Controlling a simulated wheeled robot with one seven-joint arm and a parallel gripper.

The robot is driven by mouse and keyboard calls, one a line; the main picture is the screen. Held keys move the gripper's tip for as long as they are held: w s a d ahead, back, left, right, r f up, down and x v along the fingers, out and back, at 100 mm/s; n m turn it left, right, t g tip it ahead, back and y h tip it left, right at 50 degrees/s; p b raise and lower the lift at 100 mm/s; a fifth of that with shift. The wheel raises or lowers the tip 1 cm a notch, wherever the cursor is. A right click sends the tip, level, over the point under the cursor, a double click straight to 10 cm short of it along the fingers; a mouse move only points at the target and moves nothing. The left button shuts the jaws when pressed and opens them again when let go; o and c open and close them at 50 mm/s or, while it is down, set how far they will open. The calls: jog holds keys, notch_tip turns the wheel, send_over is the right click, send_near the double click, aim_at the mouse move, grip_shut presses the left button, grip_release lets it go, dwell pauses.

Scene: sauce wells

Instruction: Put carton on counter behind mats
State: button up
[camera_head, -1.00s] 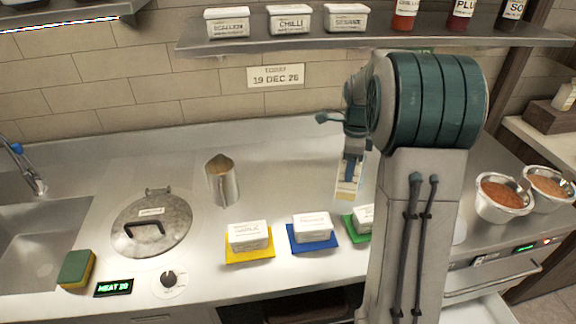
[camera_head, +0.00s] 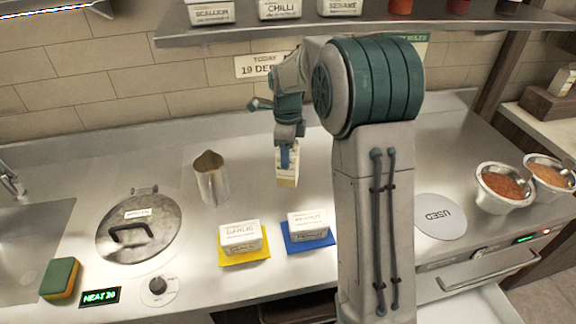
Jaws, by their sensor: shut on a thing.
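My gripper (camera_head: 287,150) is shut on a small cream carton (camera_head: 287,172) and holds it upright over the counter (camera_head: 165,150), behind the mats. Whether the carton's base touches the counter I cannot tell. A white tub labelled garlic (camera_head: 240,236) sits on the yellow mat (camera_head: 246,260). Another white tub (camera_head: 308,225) sits on the blue mat (camera_head: 307,245). The green mat is hidden behind my arm.
A metal jug (camera_head: 212,180) stands left of the carton. A lidded round well (camera_head: 138,228) and a sponge (camera_head: 60,278) are further left. A disc marked USED (camera_head: 440,217) and bowls (camera_head: 502,188) lie right of my arm. A shelf (camera_head: 350,32) hangs above.

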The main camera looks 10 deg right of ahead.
jog(key=shift+f+b, duration=1.5)
jog(key=shift+f, duration=0.75)
jog(key=shift+f, duration=0.1)
jog(key=shift+a+f, duration=0.1)
jog(key=shift+f, duration=0.05)
jog(key=o, duration=1.3)
jog(key=shift+o, duration=0.2)
